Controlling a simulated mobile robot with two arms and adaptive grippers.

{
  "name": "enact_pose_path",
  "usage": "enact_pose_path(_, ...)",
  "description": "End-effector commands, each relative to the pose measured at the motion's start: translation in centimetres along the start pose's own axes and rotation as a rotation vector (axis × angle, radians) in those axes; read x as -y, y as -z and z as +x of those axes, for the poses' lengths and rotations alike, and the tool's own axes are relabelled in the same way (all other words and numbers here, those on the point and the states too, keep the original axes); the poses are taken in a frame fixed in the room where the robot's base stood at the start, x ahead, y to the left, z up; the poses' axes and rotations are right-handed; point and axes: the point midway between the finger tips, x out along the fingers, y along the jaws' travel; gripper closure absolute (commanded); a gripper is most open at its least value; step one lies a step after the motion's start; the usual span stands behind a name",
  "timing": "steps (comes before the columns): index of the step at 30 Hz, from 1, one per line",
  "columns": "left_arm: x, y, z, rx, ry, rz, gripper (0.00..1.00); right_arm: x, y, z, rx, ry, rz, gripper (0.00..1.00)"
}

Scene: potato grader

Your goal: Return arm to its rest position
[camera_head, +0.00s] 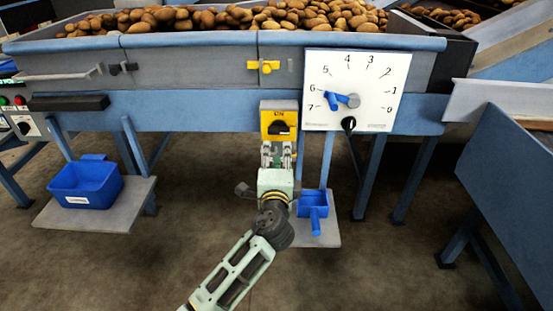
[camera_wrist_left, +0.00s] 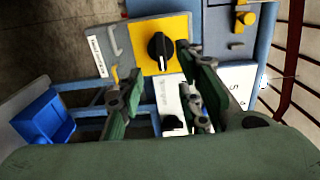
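My left gripper (camera_head: 279,150) is just below the yellow switch plate (camera_head: 279,113) with its black rotary knob (camera_head: 280,128) on the front of the grader. In the left wrist view, the gripper (camera_wrist_left: 158,60) has its two fingers well apart with nothing between them, and the black knob (camera_wrist_left: 160,47) shows beyond the fingertips. I cannot tell whether a fingertip touches the plate. The left arm reaches up from the bottom of the head view. My right gripper is in neither view.
A white dial panel (camera_head: 393,75) with a blue pointer (camera_head: 338,101) near 6 is right of the gripper. A blue scoop (camera_head: 313,205) lies on a low shelf beside the wrist. A blue bin (camera_head: 86,186) stands left. Potatoes (camera_head: 205,19) fill the top. Floor between is clear.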

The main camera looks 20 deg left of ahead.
Motion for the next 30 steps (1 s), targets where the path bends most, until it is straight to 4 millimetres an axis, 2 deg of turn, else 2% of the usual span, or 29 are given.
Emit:
enact_pose_path(5, 0.0, 0.0, -1.0, 0.001, 0.0, -0.001, 0.67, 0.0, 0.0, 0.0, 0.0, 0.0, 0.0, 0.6)
enact_pose_path(17, 0.0, 0.0, -1.0, 0.001, -0.001, -0.001, 0.67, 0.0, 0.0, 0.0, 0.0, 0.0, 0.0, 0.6)
enact_pose_path(20, -1.3, -0.3, -1.3, 0.004, -0.029, -0.018, 0.67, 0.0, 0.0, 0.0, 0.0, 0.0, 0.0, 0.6)
enact_pose_path(23, -5.0, -1.1, -2.3, 0.014, -0.117, -0.083, 0.67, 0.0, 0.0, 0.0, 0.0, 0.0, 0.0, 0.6)
enact_pose_path(26, -11.1, -2.5, -4.5, 0.043, -0.264, -0.192, 0.67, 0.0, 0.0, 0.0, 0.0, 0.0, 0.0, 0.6)
enact_pose_path(30, -20.5, -4.7, -9.6, 0.12, -0.502, -0.376, 0.67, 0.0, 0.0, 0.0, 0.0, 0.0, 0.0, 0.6)
